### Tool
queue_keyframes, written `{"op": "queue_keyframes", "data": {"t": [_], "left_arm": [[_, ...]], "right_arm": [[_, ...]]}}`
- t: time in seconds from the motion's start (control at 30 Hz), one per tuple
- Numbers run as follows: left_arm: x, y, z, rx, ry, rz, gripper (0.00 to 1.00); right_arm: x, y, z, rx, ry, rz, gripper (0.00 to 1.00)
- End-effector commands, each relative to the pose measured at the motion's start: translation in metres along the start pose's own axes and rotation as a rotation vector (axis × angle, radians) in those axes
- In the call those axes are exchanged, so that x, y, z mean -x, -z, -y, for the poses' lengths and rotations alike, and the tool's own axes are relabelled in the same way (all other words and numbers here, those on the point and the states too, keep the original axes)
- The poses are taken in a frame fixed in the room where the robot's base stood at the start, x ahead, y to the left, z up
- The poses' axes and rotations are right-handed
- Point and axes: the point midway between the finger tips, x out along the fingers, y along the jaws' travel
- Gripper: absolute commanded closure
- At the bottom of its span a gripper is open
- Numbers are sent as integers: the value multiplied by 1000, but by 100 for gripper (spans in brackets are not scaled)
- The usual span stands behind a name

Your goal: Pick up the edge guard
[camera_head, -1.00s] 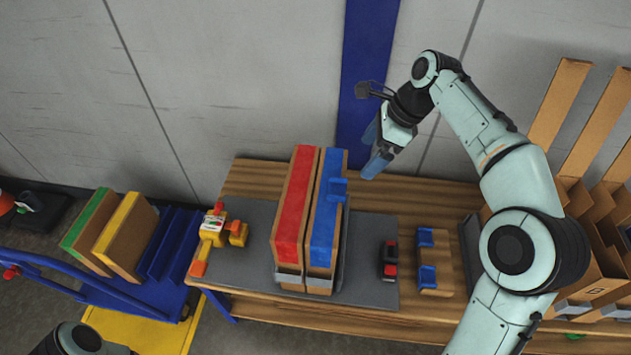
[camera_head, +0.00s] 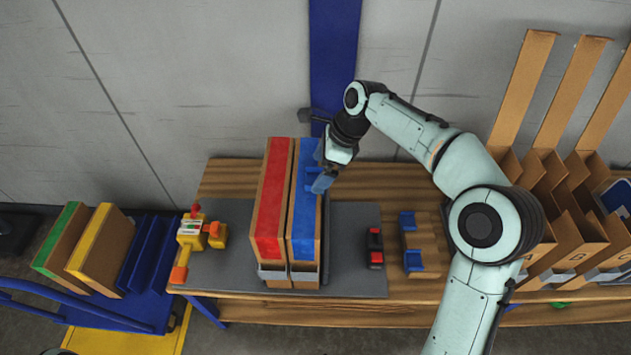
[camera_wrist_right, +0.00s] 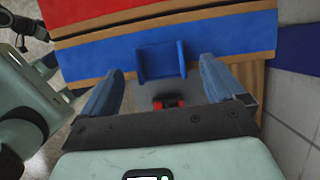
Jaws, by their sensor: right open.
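A blue edge guard (camera_wrist_right: 162,60) sits on the blue-striped side of a cardboard box, at its edge. It shows between my finger tips in the right wrist view. In the head view the guard (camera_head: 312,180) is partly hidden by my right gripper (camera_head: 321,168). My right gripper (camera_wrist_right: 162,72) is open, one finger to each side of the guard, and empty. I cannot tell whether the fingers touch it. Two more blue guards, an upper one (camera_head: 408,221) and a lower one (camera_head: 413,261), sit on a wooden block (camera_head: 423,239). My left gripper is out of view.
The blue-striped box (camera_head: 303,225) stands beside a red-striped box (camera_head: 271,210) on a grey mat (camera_head: 347,225). A yellow tape tool (camera_head: 199,233) lies left, and a small red-black object (camera_head: 375,248) right. Cardboard bins (camera_head: 570,235) fill the table's right end.

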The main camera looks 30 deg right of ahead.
Motion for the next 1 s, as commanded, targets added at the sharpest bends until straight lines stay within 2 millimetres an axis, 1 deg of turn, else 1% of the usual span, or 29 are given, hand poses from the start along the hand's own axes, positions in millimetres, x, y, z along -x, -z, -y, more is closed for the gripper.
{"op": "queue_keyframes", "data": {"t": [0.03,0.1,0.33,0.37,0.4,0.47,0.5,0.53,0.57,0.87,1.0], "left_arm": [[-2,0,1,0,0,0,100],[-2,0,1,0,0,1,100],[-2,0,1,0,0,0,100],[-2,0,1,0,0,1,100],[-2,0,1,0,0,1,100],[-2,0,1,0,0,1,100],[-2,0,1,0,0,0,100],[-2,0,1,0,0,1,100],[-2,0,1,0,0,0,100],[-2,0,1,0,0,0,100],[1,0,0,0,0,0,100]], "right_arm": [[-7,1,0,-1,-2,-1,4],[-11,1,0,-1,1,0,4],[-12,0,0,-1,1,0,4],[-12,0,0,-1,1,0,7],[-12,0,0,-1,1,0,21],[-12,0,0,-1,1,0,40],[-12,0,0,-1,1,0,53],[-12,0,0,-1,1,0,63],[-12,0,0,-1,1,0,65],[-10,-1,0,0,2,0,65],[-2,-5,0,1,3,1,65]]}}
